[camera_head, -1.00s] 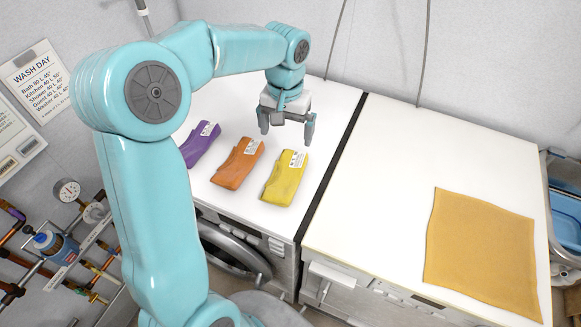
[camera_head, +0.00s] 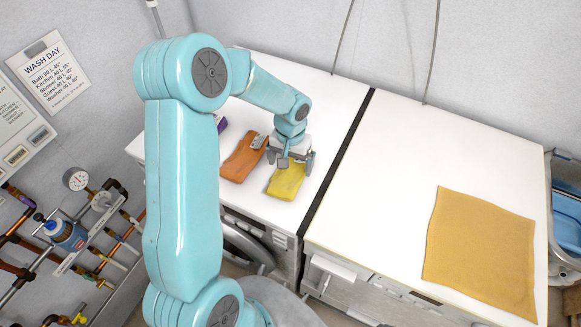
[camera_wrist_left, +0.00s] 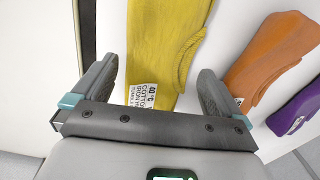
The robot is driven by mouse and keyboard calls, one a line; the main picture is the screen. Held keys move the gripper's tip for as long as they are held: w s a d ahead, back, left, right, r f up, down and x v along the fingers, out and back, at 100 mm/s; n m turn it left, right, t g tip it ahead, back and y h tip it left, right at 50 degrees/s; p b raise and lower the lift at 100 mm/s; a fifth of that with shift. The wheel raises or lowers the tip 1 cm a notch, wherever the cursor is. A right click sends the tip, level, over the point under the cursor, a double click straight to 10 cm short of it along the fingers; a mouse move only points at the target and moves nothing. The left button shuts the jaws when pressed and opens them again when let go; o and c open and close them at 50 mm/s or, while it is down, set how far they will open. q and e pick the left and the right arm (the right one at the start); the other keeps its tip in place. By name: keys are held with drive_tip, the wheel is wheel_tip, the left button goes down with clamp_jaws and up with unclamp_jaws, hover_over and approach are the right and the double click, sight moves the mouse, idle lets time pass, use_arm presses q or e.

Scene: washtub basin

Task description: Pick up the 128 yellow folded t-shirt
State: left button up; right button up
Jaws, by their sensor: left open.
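The yellow folded t-shirt (camera_head: 286,182) lies on the white top of the left machine, near its front edge. In the left wrist view the yellow t-shirt (camera_wrist_left: 160,45) runs up between my fingers, with a white printed label at its near end. My left gripper (camera_head: 290,160) is open and points down over the t-shirt's far end, partly hiding it. In the left wrist view my left gripper's fingers (camera_wrist_left: 158,85) stand one on each side of the t-shirt, apart from it. I cannot tell the exact height above the cloth. My right gripper is not in view.
An orange folded garment (camera_head: 243,160) lies close left of the yellow one, and a purple one (camera_head: 222,125) is mostly hidden behind my arm. A tan cloth (camera_head: 480,250) lies on the right machine top (camera_head: 400,160). A dark gap (camera_head: 338,165) divides the tops.

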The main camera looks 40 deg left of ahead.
use_arm(q)
drive_tip(key=shift+w+a+f, duration=0.1)
drive_tip(key=shift+f, duration=1.05)
drive_tip(key=shift+r, duration=0.1)
drive_tip(key=c, duration=0.9)
drive_tip(key=shift+o, duration=0.2)
